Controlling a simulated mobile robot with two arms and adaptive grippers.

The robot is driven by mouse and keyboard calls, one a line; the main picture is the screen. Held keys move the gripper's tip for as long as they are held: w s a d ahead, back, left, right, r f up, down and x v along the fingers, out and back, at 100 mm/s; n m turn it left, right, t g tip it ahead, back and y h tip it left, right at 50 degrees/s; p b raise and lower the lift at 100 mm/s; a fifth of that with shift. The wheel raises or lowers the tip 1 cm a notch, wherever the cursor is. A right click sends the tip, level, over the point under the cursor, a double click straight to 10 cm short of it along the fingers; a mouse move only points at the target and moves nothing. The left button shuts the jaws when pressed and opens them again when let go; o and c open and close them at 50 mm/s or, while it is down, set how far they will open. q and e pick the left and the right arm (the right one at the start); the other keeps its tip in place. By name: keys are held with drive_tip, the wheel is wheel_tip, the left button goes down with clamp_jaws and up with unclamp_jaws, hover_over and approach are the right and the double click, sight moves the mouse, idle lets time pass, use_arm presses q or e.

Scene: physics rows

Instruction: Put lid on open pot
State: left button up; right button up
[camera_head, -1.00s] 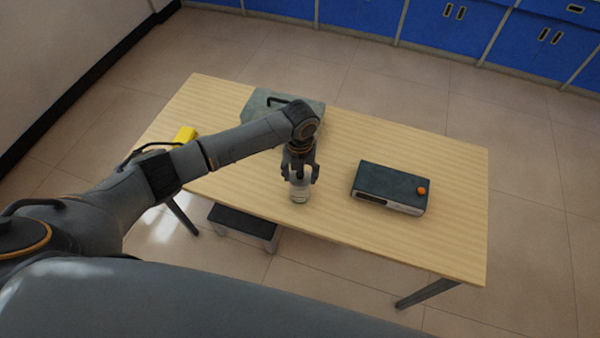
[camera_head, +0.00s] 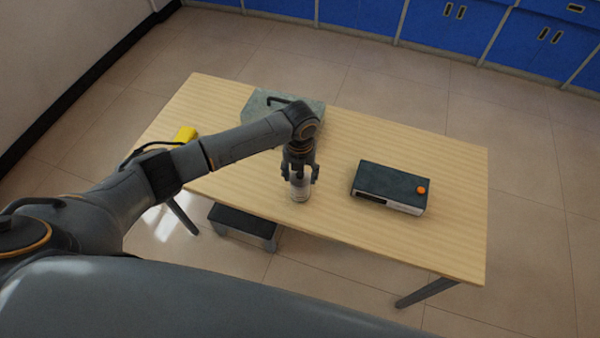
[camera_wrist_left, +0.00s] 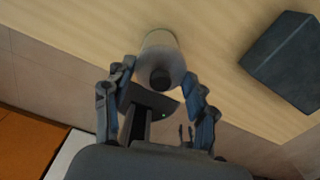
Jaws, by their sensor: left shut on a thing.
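A small pale cylindrical container (camera_head: 299,191) stands near the front edge of the wooden table, below my left gripper (camera_head: 301,176). In the left wrist view the container (camera_wrist_left: 161,50) is grey-white with a dark round part at its near end. I cannot tell whether that part is an opening or a knob. The fingers of my left gripper (camera_wrist_left: 158,72) are on both sides of the container, and it is shut on it. I cannot make out a separate lid or another pot. My right gripper is out of view.
A dark box-shaped device (camera_head: 392,186) with an orange knob is to the right on the table (camera_head: 450,200). A grey-green case (camera_head: 258,104) with a black handle is behind the arm. A yellow item (camera_head: 185,134) is at the left edge. The table's right end is clear.

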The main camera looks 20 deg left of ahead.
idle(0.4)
use_arm(q)
drive_tip(key=o, duration=1.2)
drive_tip(key=shift+c, duration=0.2)
drive_tip(key=shift+o, duration=0.4)
drive_tip(key=shift+o, duration=1.4)
drive_tip(key=shift+r, duration=0.1)
drive_tip(key=shift+r+p, duration=3.35)
drive_tip(key=shift+r, duration=0.1)
